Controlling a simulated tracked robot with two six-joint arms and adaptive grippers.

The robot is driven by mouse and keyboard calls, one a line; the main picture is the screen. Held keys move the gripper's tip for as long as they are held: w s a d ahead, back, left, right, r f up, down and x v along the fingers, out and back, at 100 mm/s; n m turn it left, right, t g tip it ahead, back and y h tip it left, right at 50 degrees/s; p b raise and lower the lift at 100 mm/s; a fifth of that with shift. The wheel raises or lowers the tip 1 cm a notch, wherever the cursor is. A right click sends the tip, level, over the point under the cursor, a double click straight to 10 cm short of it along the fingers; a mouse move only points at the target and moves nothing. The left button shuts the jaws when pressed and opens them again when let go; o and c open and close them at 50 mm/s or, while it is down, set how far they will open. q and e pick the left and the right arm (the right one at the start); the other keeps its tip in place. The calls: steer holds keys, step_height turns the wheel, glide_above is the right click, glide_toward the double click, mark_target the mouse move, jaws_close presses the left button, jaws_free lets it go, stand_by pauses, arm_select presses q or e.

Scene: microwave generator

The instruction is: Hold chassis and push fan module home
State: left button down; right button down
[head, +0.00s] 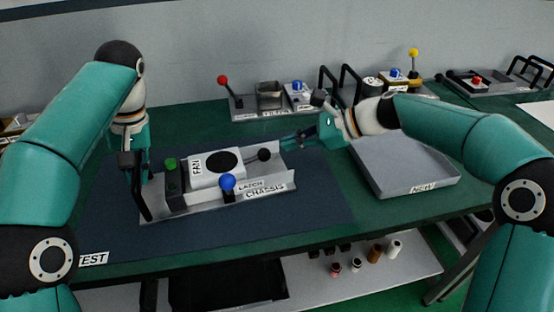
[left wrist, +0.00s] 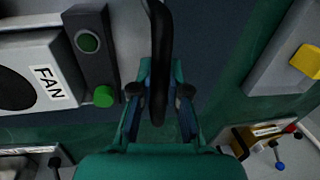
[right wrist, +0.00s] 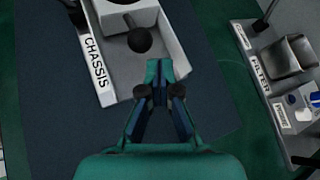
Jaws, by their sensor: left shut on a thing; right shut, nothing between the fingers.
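The grey chassis (head: 212,201) lies on the dark blue mat. The white fan module (head: 203,181), with a black round opening, sits inside it. A black ball knob (head: 264,155) is at the module's right end and also shows in the right wrist view (right wrist: 140,40). A blue latch knob (head: 227,182) stands at the chassis front. My left gripper (head: 133,158) is shut on the black handle (left wrist: 158,60) at the chassis's left end. My right gripper (head: 285,139) is shut and empty by the chassis's right end, close to the knob; contact is unclear. Whether the module is fully seated is unclear.
A dark block with a green button (head: 171,163) stands left of the fan module. A grey tray (head: 410,190) lies to the right. A filter fixture (head: 270,95) with a red-knobbed lever stands behind. The mat in front of the chassis is clear.

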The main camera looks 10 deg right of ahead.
arm_select(q)
steer(key=shift+d+f, duration=0.1)
steer(key=shift+f, duration=0.05)
arm_select(e)
steer(key=shift+d+r, duration=0.15)
steer(key=shift+d, duration=0.05)
steer(key=shift+s+d+r, duration=0.1)
steer(key=shift+d+r, duration=0.15)
steer(key=shift+d, duration=0.1)
steer(key=v, duration=1.1)
arm_select(q)
steer(key=c, duration=1.1)
jaws_free()
steer(key=shift+w, duration=0.1)
steer(key=shift+r, duration=0.2)
arm_select(e)
steer(key=shift+r, duration=0.1)
